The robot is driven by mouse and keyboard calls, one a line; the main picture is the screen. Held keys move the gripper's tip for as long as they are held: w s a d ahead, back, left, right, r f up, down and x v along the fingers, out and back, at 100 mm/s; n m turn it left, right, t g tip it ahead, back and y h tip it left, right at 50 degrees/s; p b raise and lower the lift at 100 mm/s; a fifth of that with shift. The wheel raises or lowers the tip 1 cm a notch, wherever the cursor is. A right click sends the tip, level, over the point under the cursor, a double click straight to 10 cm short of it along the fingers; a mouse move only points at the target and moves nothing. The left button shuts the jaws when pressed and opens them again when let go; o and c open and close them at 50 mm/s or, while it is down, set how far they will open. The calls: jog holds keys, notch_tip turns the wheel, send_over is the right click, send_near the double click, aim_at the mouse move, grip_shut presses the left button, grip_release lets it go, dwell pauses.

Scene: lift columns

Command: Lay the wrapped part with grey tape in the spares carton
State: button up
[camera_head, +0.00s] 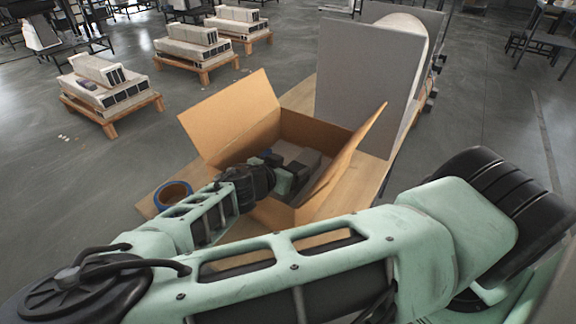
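An open cardboard carton (289,129) stands on the wooden bench with its flaps raised. Several dark and grey wrapped bundles (308,158) lie inside it, partly in shadow. I cannot make out which of them has grey tape. My gripper (285,181) is inside the carton's opening, over its near left part and close to the bundles. Its fingers are too small and dark to read, so I cannot tell whether it is open or shut on something. My arm covers the carton's near side.
A roll of blue tape (172,193) lies on the bench (376,172) left of the carton. A grey upright panel (362,84) stands just behind the carton. Pallets with stacked pale parts (108,92) stand on the floor at back left. Open floor lies between.

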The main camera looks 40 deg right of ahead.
jog(key=shift+r+p, duration=0.45)
jog(key=v, duration=1.2)
jog(key=shift+a, duration=0.1)
